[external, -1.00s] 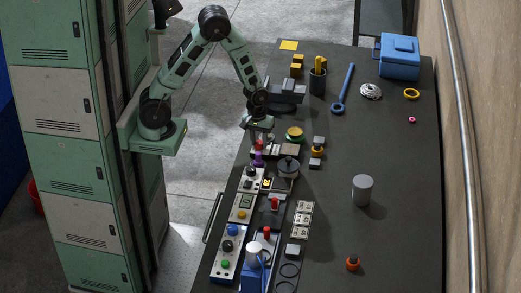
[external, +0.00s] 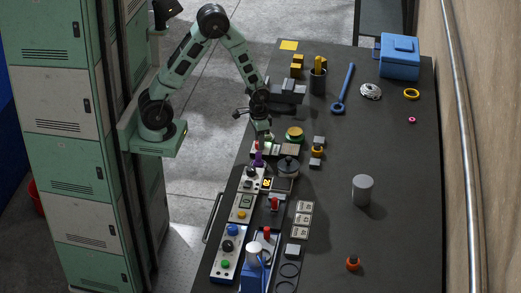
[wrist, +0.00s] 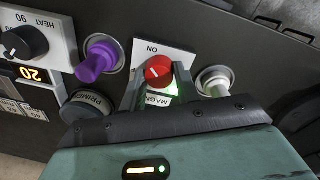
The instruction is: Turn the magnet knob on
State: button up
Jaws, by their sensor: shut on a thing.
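The magnet knob (wrist: 157,70) is a small red dial with a white pointer mark, in the middle of the wrist view. It sits on a white plate (wrist: 178,58) lettered "ON" on the far side and "MAGN…" on the near side, upside down here. My gripper (wrist: 160,79) is shut on the knob, one finger on each side. A green light glows on the plate beside the right finger. In the external view my gripper (external: 263,136) is down at the panel's far end, and the knob itself is hidden there.
A purple knob (wrist: 97,60) and a pale knob (wrist: 214,81) flank the plate closely. A black heat knob (wrist: 24,42), a lit "20" display (wrist: 32,74) and a primer lid (wrist: 84,105) lie left. The table's right half (external: 400,200) is largely open.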

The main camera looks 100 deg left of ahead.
jog(key=shift+m, duration=1)
jog(key=o, duration=1)
jog(key=shift+c, duration=0.2)
notch_tip(320, 180, up, 17)
jog(key=a, duration=0.1)
jog(key=shift+r, duration=0.2)
jog(key=shift+s, duration=0.1)
